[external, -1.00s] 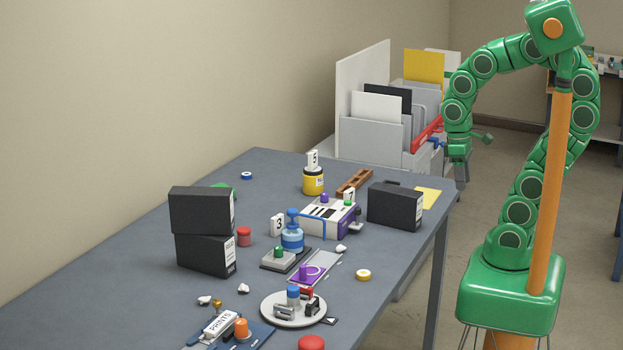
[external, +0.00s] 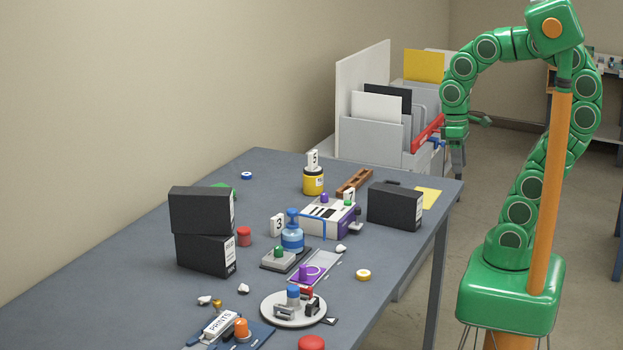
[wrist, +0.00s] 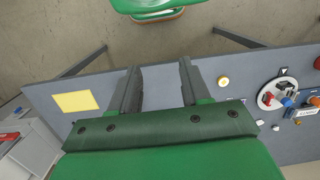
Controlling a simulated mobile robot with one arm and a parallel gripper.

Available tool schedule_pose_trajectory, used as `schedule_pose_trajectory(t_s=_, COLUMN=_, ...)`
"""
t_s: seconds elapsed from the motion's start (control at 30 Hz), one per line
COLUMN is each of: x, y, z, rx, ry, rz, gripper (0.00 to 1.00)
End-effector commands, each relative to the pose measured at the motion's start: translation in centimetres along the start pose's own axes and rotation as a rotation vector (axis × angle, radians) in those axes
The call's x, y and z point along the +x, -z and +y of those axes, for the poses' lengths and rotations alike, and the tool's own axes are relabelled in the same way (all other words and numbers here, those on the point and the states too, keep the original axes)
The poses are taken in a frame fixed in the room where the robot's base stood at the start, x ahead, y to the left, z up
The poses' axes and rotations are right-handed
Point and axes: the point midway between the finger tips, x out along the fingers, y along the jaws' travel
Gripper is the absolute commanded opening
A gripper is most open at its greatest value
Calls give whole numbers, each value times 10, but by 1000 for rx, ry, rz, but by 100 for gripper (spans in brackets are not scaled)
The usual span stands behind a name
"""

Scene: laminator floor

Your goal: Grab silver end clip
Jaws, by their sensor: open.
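A small silver-grey clip (external: 284,312) lies on the front left of a round white plate (external: 268,318) near the table's front. A red clip (external: 307,292), a dark clip (external: 313,307) and a blue-topped piece (external: 293,294) share the plate. The plate also shows at the right of the wrist view (wrist: 264,99), where the silver clip is too small to make out. My gripper (external: 457,172) is well away from the plate, near the table's far right corner, pointing down. In the wrist view my gripper (wrist: 158,75) is open, with nothing between its fingers.
Black boxes stand at the left (external: 205,254) and right (external: 395,206) of the table. A blue bottle (external: 292,238), a white-and-purple machine (external: 326,218) and a yellow pot (external: 313,181) stand between them. A yellow disc (external: 363,275) lies near the right edge.

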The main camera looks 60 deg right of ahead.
Motion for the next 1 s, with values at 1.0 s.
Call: schedule_pose_trajectory(t_s=1.0, x=-76, y=195, z=-268, rx=-391, ry=444, rz=634, gripper=47)
